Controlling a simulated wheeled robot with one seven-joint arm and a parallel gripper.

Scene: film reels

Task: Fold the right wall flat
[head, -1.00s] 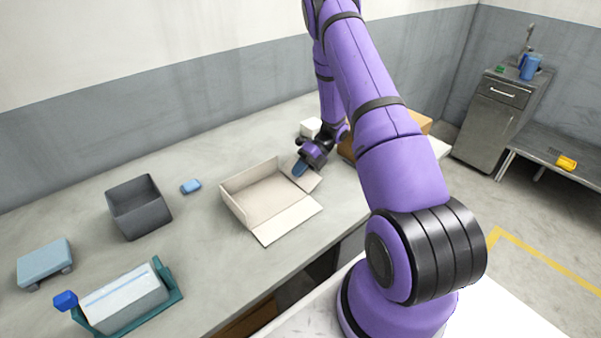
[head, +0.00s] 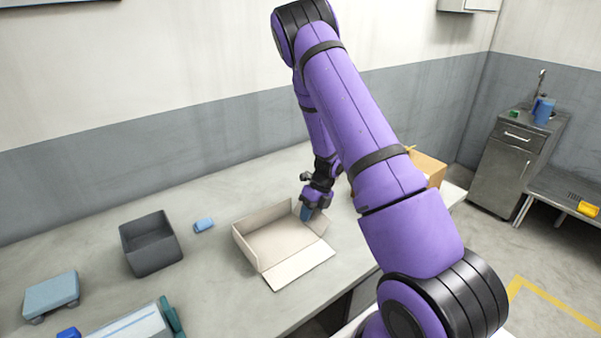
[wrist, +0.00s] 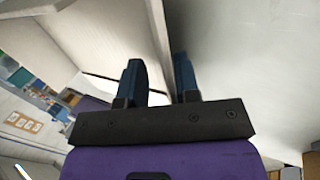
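The open cardboard box (head: 272,242) sits on the table, its back and left walls upright and its front wall (head: 300,267) lying flat outward. Its right wall (head: 320,224) appears tilted outward, partly hidden behind my gripper (head: 307,213). In the wrist view, my gripper (wrist: 160,75) has its two blue fingers apart, one on each side of a pale panel (wrist: 154,25) that looks like this wall's edge. I see a gap between the fingers and cannot tell whether they touch the panel.
A dark grey bin (head: 150,245) and a small blue block (head: 203,225) stand left of the box. A pale blue scale-like object (head: 50,296) is farther left. A brown carton (head: 428,170) stands to the right behind my arm.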

